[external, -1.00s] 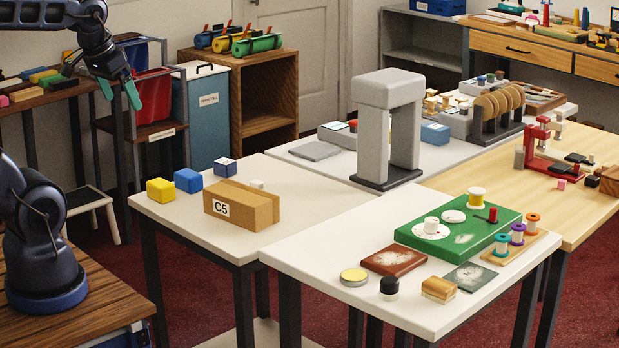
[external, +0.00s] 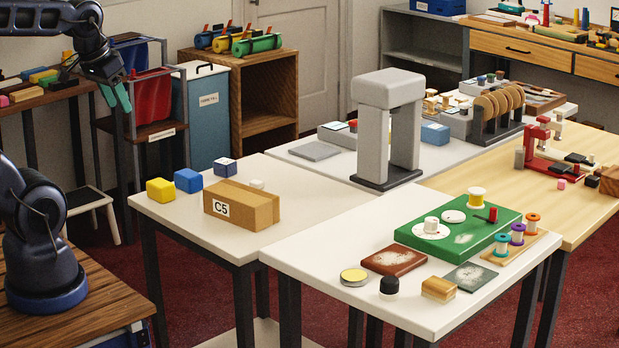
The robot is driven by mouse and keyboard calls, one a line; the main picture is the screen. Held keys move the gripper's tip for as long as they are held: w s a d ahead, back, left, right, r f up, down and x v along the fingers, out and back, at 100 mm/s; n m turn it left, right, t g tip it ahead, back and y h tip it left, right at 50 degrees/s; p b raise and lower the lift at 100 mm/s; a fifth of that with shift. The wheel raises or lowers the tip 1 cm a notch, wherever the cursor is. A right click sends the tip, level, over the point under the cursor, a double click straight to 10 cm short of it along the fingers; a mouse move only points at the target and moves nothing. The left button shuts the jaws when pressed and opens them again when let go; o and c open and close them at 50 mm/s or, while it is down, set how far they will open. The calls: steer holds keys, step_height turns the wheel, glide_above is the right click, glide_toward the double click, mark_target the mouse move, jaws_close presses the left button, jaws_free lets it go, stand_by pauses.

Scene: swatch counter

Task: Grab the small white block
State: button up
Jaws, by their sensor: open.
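The small white block (external: 257,184) lies on the near-left white table, behind the brown C5 box (external: 241,205). Only its upper part shows over the box's top edge; the rest is hidden. My gripper (external: 115,98), with green fingers, is open and empty. It hangs in the air at the upper left, well away from the block and to its left in the picture.
A yellow block (external: 160,190), a blue block (external: 188,180) and a dark blue block with a pale top (external: 225,167) stand left of the box. A grey arch (external: 388,125) rises to the right. The table's right part is clear.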

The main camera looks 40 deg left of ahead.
steer(key=n+g, duration=0.5)
steer(key=n, duration=1.5)
glide_above(256, 182)
step_height(256, 182, down, 29)
step_height(256, 182, down, 10)
steer(key=shift+w+a+f, duration=0.1)
steer(key=shift+w, duration=0.05)
steer(key=shift+c, duration=0.4)
steer(key=c, duration=1)
